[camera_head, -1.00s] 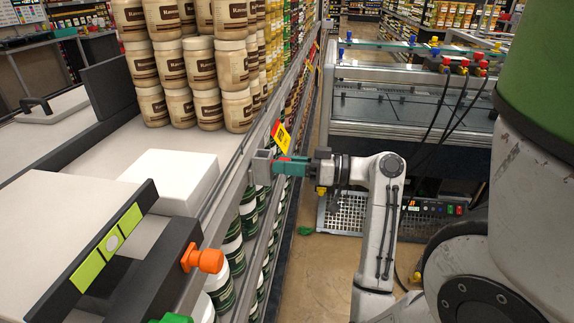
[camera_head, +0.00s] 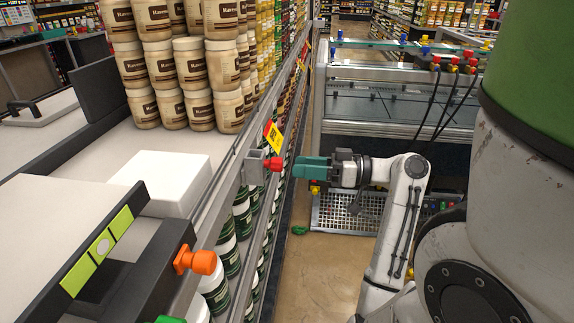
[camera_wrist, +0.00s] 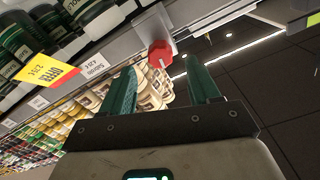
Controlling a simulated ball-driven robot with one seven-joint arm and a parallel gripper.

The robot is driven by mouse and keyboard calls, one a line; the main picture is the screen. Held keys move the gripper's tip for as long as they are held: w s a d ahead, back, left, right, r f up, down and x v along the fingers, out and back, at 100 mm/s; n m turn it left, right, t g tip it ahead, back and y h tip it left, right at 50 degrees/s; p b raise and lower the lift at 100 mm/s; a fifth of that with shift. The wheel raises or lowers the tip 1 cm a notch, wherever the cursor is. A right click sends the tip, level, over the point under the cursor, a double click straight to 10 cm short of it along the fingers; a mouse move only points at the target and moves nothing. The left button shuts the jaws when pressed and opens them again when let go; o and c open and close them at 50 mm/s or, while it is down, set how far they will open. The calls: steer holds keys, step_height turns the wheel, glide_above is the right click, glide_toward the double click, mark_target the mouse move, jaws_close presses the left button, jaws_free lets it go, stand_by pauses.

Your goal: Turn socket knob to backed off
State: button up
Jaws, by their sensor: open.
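A red knob (camera_head: 274,164) sits on a grey socket block (camera_head: 256,167) fixed to the shelf rail. In the wrist view the red knob (camera_wrist: 160,53) lies beyond the fingertips, between them and a little above. My gripper (camera_head: 300,166) has green fingers and points left at the knob, with a visible gap between them. In the wrist view my gripper (camera_wrist: 163,82) is open with nothing between its fingers.
Stacked jars (camera_head: 190,60) stand on the shelf.

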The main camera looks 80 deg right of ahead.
steer(key=s, duration=0.4)
steer(key=shift+s+d, duration=0.2)
steer(key=shift+s, duration=0.2)
steer(key=w+a+f+m+g+y+p, duration=0.1)
steer(key=w+a+f+g+y+p, duration=0.25)
steer(key=w+a+f+g, duration=0.75)
steer(key=s+a+f+n+g+h+p, duration=0.1)
steer(key=a+f+g, duration=0.1)
steer(key=a, duration=0.4)
steer(key=s+a+f+n+g+h+p, duration=0.1)
steer(key=s+a+f+g+h+p, duration=0.1)
steer(key=a+f, duration=0.2)
steer(key=s+a+f+n+g+h+p, duration=0.1)
steer(key=s+a+f+g+h, duration=0.1)
steer(key=a, duration=0.6)
steer(key=shift+a+f, duration=0.25)
steer(key=shift+f, duration=0.45)
steer(key=shift+c, duration=0.4)
